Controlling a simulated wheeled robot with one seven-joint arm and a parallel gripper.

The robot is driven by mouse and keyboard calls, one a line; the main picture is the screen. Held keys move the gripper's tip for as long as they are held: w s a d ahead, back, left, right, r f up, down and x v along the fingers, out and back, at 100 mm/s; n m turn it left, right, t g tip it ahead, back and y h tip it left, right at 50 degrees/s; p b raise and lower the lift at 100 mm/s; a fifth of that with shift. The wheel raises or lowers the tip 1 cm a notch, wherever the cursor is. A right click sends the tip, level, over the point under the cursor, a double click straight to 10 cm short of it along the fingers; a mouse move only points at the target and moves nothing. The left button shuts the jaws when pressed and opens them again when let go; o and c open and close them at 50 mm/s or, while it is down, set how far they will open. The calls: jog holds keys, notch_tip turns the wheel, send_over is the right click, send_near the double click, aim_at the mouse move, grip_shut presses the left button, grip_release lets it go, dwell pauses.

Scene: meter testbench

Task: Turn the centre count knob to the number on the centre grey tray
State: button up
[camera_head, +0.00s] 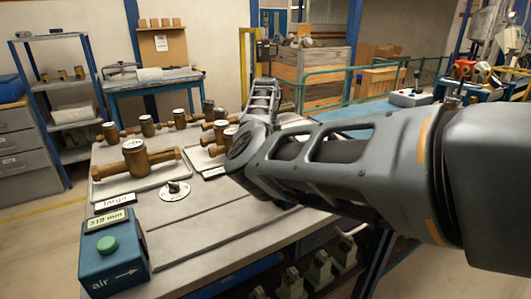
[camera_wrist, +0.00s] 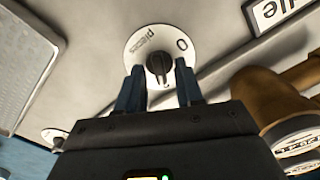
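The centre count knob (camera_wrist: 158,68) is a black knob on a round white dial marked "0" and "pieces" in the wrist view. My gripper (camera_wrist: 160,82) is open, its two blue fingers apart, one on each side of the knob; I cannot tell whether they touch it. A label ending in "dle" (camera_wrist: 285,8) lies at upper right. A brass meter (camera_wrist: 285,95) lies at right. In the head view, the centre tray (camera_head: 199,167) holds brass meters (camera_head: 217,129) and is partly hidden by my arm. That arm hides the centre knob and gripper there.
The left tray (camera_head: 112,188) holds one large brass meter (camera_head: 136,156), with another dial (camera_head: 174,190) in front. A blue box (camera_head: 113,250) with a green button stands at the bench's front left. In the wrist view, a grey tray (camera_wrist: 28,55) lies at left.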

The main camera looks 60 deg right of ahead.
jog(key=shift+r+b, duration=0.35)
jog(key=shift+r, duration=3.5)
